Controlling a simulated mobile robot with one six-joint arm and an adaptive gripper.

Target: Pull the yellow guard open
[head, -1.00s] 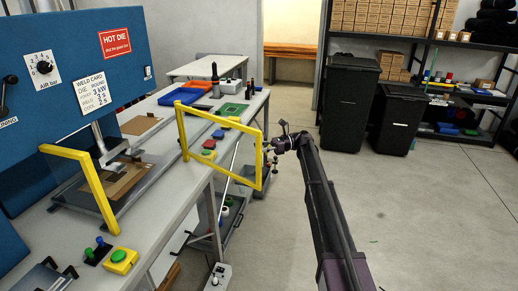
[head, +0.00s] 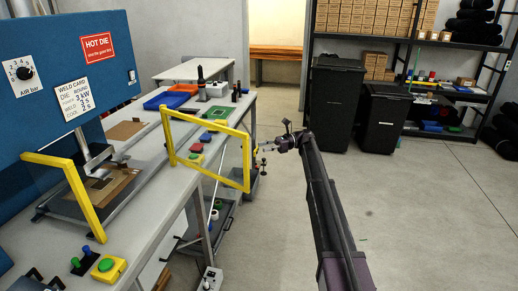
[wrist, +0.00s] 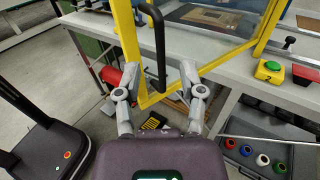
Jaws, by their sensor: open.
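The yellow guard (head: 207,121) is a yellow frame with a clear panel. In the head view it stands swung out from the blue press, its free end past the bench's front edge. In the wrist view its yellow edge (wrist: 130,48) carries a black upright handle (wrist: 159,45). My gripper (wrist: 160,72) is open, its two fingers apart, with the handle's lower part showing between them. I cannot tell whether a finger touches the handle. In the head view my gripper (head: 262,149) is just right of the guard's free edge, with a small gap.
The blue press (head: 60,60) has a yellow side bar (head: 84,196) by its die plate. A green button box (head: 108,268) is on the bench front; a red button (wrist: 306,75) shows in the wrist view. Black bins (head: 333,95) stand behind. The floor right of my arm is clear.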

